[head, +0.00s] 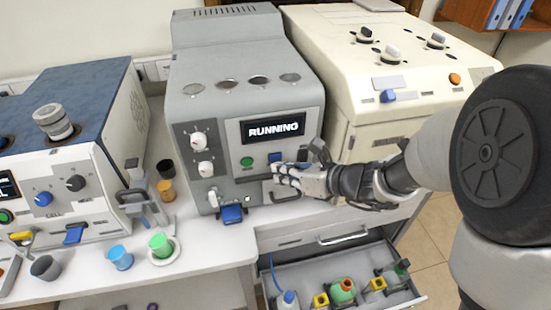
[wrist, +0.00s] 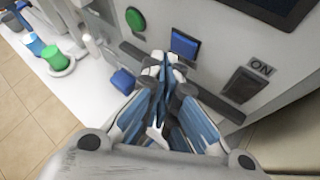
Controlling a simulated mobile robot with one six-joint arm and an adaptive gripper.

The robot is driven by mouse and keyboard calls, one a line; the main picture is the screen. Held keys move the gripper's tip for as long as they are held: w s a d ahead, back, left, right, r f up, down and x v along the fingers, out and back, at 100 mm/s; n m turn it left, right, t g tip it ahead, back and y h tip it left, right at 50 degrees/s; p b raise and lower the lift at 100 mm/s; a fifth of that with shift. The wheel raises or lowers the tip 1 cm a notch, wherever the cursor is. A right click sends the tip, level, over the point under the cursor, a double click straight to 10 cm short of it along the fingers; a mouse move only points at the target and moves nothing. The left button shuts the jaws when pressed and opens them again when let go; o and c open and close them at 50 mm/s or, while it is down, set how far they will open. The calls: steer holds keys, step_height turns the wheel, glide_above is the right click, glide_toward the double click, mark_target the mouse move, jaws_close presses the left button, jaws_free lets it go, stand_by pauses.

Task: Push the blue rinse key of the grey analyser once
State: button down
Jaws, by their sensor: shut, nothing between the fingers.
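The grey analyser (head: 187,95) stands in the middle of the head view, its display (head: 272,129) reading "RUNNING". Its blue rinse key (head: 275,157) is a small square on the front panel, below the display. It also shows in the wrist view (wrist: 184,45), just beyond my fingertips. My gripper (head: 278,172) is shut and empty, its fingertips close to the panel just below the blue key. In the wrist view my gripper (wrist: 165,68) points at the panel beneath the key. I cannot tell whether the tips touch the panel.
A green button (wrist: 135,18) is left of the blue key, and a dark "ON" switch (wrist: 243,85) is to its right. A blue lever (head: 232,214) sticks out at the analyser's lower front. An open drawer (head: 300,275) with bottles lies below.

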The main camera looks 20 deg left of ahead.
steer(key=shift+s+d+b, duration=0.15)
steer(key=shift+s+d, duration=0.3)
steer(key=shift+s, duration=0.25)
steer(key=shift+s+d+b, duration=0.15)
steer(key=shift+s+d, duration=0.3)
steer(key=shift+s, duration=0.3)
steer(key=shift+s+d+b, duration=0.15)
steer(key=shift+s+d, duration=0.3)
steer(key=shift+s, duration=0.25)
steer(key=s+d+r+n+g+h, duration=0.1)
steer(key=s+d+r+n, duration=0.2)
steer(key=s+n, duration=0.3)
steer(key=s+d+r+n+g+h, duration=0.2)
steer(key=s+d+r+n, duration=0.1)
steer(key=s+n, duration=0.3)
steer(key=s+d+r+n+t+h, duration=0.1)
steer(key=s+d+n+h, duration=0.2)
steer(key=d+n, duration=0.3)
steer(key=s+d+r+n+t+h, duration=0.1)
steer(key=d+n+h, duration=0.4)
steer(key=d, duration=0.8)
steer(key=s+n+t, duration=0.1)
steer(key=s, duration=0.1)
steer(key=shift+s+d+n+h, duration=0.15)
steer(key=shift+s+n+h, duration=0.15)
steer(key=shift+n, duration=0.1)
